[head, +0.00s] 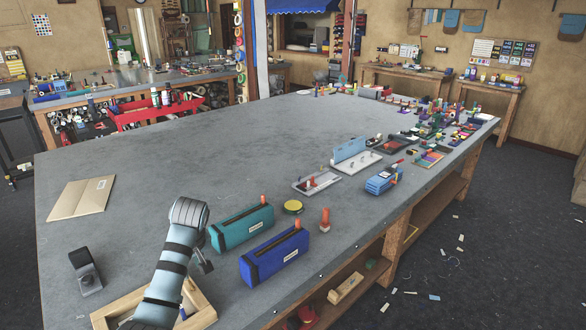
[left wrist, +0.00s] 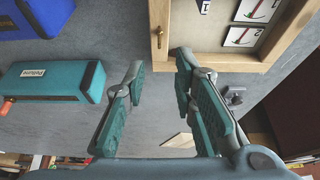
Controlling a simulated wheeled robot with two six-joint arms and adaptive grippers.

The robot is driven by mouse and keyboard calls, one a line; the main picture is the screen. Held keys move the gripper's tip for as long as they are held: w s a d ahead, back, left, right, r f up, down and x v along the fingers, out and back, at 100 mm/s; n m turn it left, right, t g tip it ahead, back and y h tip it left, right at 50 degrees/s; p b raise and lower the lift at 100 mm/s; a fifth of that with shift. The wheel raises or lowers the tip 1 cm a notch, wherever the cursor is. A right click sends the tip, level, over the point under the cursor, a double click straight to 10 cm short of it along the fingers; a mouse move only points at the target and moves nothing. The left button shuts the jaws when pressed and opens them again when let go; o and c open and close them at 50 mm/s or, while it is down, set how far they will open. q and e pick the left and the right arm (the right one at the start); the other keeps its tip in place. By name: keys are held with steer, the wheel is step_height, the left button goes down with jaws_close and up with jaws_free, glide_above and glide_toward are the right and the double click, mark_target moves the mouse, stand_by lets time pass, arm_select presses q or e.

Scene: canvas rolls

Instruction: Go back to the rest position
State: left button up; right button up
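My left arm reaches in from the bottom of the head view. Its gripper (head: 205,263) shows small and partly hidden beside the wrist, left of the rolls. In the left wrist view the two fingers of my left gripper (left wrist: 159,64) are spread apart with nothing between them. A teal canvas roll (head: 242,230) lies on the table just right of the arm, with a blue canvas roll (head: 274,258) in front of it. The teal roll (left wrist: 48,84) and part of the blue roll (left wrist: 35,15) also show in the left wrist view. My right gripper is not in view.
A shallow wooden tray (head: 196,317) lies under my left arm; its inside with cards shows in the left wrist view. A black device (head: 86,272) and flat cardboard (head: 82,198) lie left. An orange-topped cylinder (head: 325,220) stands near the right edge. The table's middle is clear.

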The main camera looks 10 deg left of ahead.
arm_select(q)
steer(key=s+f, duration=0.1)
steer(key=f, duration=0.1)
steer(key=s+d+f+m, duration=0.1)
steer(key=f, duration=0.1)
steer(key=s+d+f+m, duration=0.1)
steer(key=s+f, duration=0.1)
steer(key=shift+d, duration=0.15)
steer(key=s+d+f+m, duration=0.4)
steer(key=s+f, duration=0.2)
steer(key=s, duration=0.2)
steer(key=s+d+m+t+h, duration=0.1)
steer(key=s+d+m, duration=0.25)
steer(key=s, duration=0.65)
steer(key=s+d+m+h, duration=0.2)
steer(key=s+d+m, duration=0.15)
steer(key=s, duration=0.65)
step_height(320, 180, down, 23)
steer(key=s+a+n+g+b, duration=0.1)
steer(key=a+b, duration=0.1)
steer(key=b, duration=0.1)
steer(key=s+f+g+b, duration=0.1)
steer(key=s+f+b, duration=0.1)
steer(key=s+f, duration=1.2)
steer(key=shift+a+f, duration=0.15)
steer(key=shift+f, duration=0.15)
